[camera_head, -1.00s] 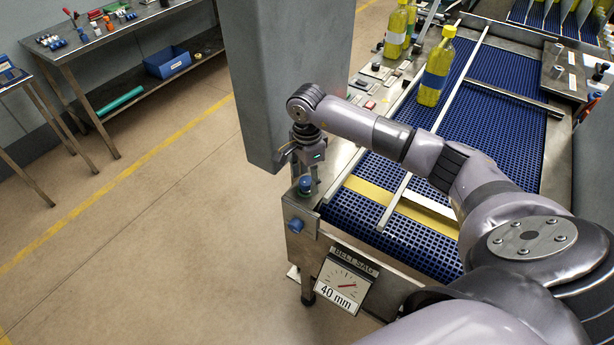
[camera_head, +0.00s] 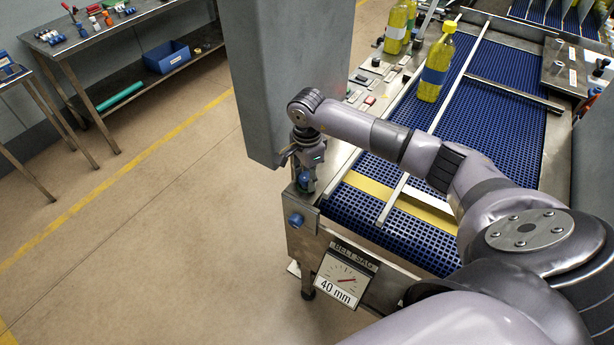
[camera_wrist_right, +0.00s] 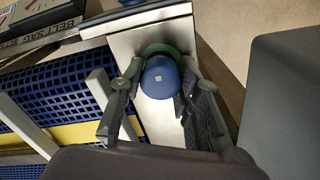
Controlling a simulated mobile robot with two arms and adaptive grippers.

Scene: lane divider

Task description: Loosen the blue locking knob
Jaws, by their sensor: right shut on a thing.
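The blue knob (camera_head: 306,184) stands on the metal corner plate at the near left end of the conveyor. A second blue knob (camera_head: 296,220) sticks out of the side of the same corner. My left gripper is not in view.
The blue mesh belt (camera_head: 415,243) has a pale lane rail and a yellow stripe. A belt sag gauge (camera_head: 341,281) hangs at the front, marked 40 mm. A yellow bottle (camera_head: 436,70) stands on the belt. A grey column (camera_head: 285,80) rises close behind the gripper.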

